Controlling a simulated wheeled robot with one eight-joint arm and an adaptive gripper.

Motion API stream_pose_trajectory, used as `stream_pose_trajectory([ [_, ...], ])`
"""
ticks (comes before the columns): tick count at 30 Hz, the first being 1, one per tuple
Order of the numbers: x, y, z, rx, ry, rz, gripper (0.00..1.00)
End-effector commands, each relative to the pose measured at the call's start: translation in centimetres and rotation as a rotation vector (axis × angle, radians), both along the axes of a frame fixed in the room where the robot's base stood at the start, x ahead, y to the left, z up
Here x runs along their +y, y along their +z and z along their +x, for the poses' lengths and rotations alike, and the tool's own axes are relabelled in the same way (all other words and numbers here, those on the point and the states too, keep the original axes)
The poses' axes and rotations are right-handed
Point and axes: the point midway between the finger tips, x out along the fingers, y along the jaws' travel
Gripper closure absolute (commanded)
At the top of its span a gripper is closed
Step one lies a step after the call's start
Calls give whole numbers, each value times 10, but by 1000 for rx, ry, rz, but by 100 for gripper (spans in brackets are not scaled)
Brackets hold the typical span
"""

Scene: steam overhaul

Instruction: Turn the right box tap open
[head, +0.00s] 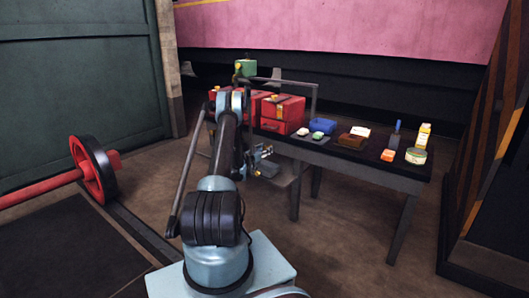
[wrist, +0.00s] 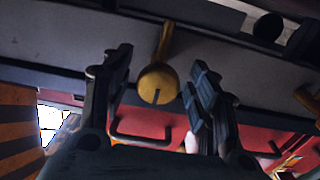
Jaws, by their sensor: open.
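In the wrist view, a round yellow knob on a yellow stem (wrist: 158,83) shows between the two dark fingers of my gripper (wrist: 163,66). The fingers are apart, and I see no clear contact with the knob. I cannot tell for certain whether this knob is the right box tap. In the head view, my gripper (head: 261,158) is low at the left front of the table. The right red box (head: 283,113) stands above and behind it, with small yellow fittings. The tap itself is too small to make out there.
A red wheel (head: 88,170) on an axle lies at left. Floor in front of the table is clear.

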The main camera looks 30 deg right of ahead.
Motion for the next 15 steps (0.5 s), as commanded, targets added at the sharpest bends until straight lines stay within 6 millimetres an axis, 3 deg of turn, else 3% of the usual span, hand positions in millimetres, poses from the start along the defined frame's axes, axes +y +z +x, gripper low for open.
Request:
stream_pose_trajectory([
  [8,-2,0,0,0,0,0,46],
  [14,-1,0,0,0,0,0,91],
  [15,-1,0,0,0,0,0,91],
])
